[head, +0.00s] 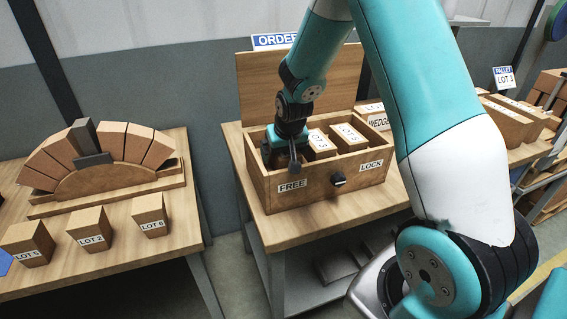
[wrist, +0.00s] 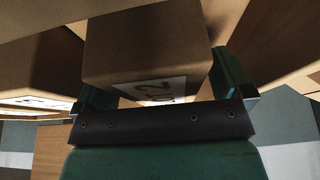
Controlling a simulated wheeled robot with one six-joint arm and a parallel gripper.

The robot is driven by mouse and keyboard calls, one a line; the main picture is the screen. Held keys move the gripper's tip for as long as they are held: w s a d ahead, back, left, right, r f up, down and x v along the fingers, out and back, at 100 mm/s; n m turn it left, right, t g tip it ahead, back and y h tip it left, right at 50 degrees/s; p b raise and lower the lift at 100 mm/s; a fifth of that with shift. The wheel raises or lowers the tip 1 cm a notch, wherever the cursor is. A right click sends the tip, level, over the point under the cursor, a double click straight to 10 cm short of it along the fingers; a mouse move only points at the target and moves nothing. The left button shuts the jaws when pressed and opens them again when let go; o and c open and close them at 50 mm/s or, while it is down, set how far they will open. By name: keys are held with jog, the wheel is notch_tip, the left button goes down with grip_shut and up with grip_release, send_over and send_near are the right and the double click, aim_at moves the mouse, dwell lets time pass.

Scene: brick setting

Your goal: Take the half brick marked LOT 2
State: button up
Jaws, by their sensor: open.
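My gripper (head: 285,158) is down inside the left part of an open wooden box (head: 310,195), under the ORDER sign. In the wrist view a brown half brick (wrist: 145,45) with a white label ending in 2 lies between the open fingers of my gripper (wrist: 160,85). A finger is at each side of it; I cannot tell whether they touch it. The rest of that label is partly hidden by the gripper. In the head view my gripper hides this brick. On the left table a wedge-shaped block (head: 91,230) also carries a label that seems to read LOT 2.
Two labelled bricks (head: 347,137) stand in the box, right of my gripper. The box has a raised lid (head: 300,80), and a dark knob (head: 338,180) between FREE and LOCK. A brick arch (head: 105,160) stands on the left table. More bricks (head: 510,122) lie at right.

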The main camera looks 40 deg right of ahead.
jog(key=shift+f, duration=0.25)
dwell(0.3)
jog(key=c, duration=1.4)
jog(key=shift+r, duration=0.1)
